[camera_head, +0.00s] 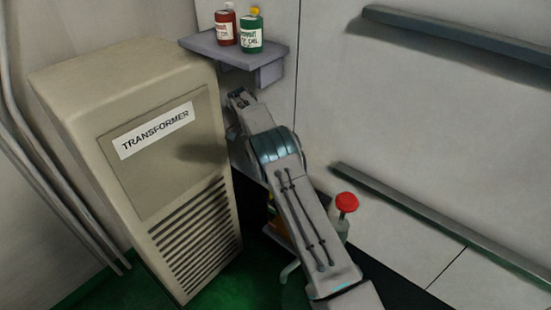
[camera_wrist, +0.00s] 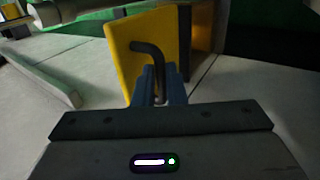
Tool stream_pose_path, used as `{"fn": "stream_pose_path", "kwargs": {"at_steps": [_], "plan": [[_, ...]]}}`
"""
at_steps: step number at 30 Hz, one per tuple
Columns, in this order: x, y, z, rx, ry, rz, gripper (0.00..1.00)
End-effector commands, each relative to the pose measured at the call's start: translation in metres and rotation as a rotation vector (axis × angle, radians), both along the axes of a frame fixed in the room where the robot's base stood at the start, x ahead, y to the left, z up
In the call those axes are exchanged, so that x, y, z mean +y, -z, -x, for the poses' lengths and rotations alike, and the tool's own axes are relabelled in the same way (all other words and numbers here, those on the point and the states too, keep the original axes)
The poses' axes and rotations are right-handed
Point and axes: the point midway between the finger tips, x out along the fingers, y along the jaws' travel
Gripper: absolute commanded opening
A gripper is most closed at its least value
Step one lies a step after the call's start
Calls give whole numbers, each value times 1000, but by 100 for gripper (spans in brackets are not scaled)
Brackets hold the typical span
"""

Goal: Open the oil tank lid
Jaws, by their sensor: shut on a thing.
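The oil tank lid seems to be the yellow panel (camera_wrist: 120,62) in the wrist view, with a dark bent handle (camera_wrist: 148,48) in front of it. My gripper (camera_wrist: 160,72), with blue fingers, is shut on the handle's straight part. A brownish surface (camera_wrist: 203,28) shows to the right of the yellow panel; I cannot tell how far the lid stands open. In the head view my arm covers my gripper and most of the tank; only a small yellow patch (camera_head: 271,207) shows beside the arm.
A beige transformer cabinet (camera_head: 180,170) stands left of my arm. A shelf (camera_head: 225,50) carries a red bottle (camera_head: 225,27) and a green bottle (camera_head: 251,34). A red knob (camera_head: 347,203) stands close right of my arm. Rails (camera_head: 400,215) run along the right wall.

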Motion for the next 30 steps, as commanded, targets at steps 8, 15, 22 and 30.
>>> {"fn": "stream_pose_path", "kwargs": {"at_steps": [8, 15, 22, 30], "plan": [[9, 19, -5, 23, 2, -2, 0], [12, 22, -8, 25, 4, 0, 0], [13, 23, -9, 27, 4, 1, 0], [14, 23, -9, 26, 4, 1, 0]]}}
